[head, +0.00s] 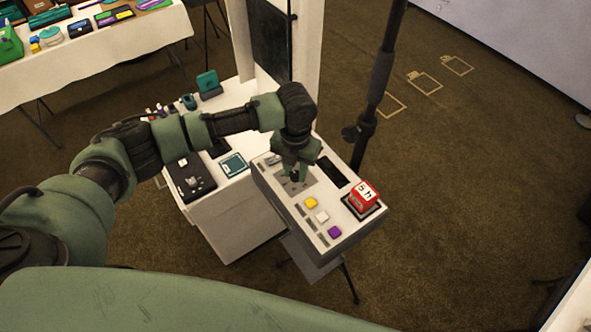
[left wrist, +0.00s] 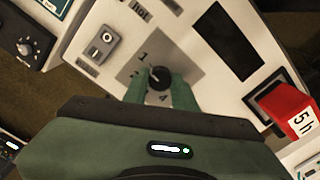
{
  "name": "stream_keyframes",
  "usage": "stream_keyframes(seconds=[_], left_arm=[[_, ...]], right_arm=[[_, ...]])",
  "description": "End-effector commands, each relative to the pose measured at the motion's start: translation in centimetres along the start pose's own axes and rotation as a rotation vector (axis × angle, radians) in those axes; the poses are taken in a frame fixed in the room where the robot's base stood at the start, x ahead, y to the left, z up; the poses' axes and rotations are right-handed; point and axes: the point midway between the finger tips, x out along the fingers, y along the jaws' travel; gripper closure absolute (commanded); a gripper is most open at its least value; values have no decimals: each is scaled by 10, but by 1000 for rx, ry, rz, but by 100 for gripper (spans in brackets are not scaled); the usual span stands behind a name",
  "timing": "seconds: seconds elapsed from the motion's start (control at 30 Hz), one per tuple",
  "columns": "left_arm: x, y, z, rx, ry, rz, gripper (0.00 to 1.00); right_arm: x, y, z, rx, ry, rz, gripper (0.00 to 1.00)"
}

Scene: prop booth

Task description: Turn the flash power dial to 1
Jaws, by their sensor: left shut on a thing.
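The flash power dial (left wrist: 159,76) is a round black knob on a grey plate of a pale control box (head: 335,235). Printed digits show around it in the left wrist view; a 1 is up and left of the knob and a 4 is below it. Where its pointer stands is too small to tell. My left gripper (left wrist: 162,84) has its green fingers on either side of the knob and is shut on it. In the head view my left gripper (head: 294,175) reaches down onto the box and mostly hides the dial. My right gripper is not in view.
The box also bears a dark screen (head: 332,171), yellow (head: 311,202), white (head: 322,216) and purple (head: 334,232) buttons, and a red block (head: 364,196) on a black pad. A small switch (left wrist: 107,36) sits near the dial. A dark pole (head: 372,100) stands behind.

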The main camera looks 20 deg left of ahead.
Motion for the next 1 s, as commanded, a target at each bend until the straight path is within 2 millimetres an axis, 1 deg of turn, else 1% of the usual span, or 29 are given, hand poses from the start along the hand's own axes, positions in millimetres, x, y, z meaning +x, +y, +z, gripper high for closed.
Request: stream_keyframes(seconds=[0.13,0.33,0.87,0.9,0.93,0.97,1.0], left_arm=[[1,-1,-1,76,2,-1,100],[1,0,-1,136,3,-1,100],[2,0,-2,157,4,0,100],[2,0,-2,156,4,0,65],[2,0,-2,156,4,0,57],[2,0,-1,156,4,0,51],[1,0,-1,156,3,0,51]], right_arm=[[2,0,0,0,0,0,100],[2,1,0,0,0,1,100],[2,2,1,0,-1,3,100],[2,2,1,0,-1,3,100],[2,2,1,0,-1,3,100],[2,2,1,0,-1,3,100],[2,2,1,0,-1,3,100]])
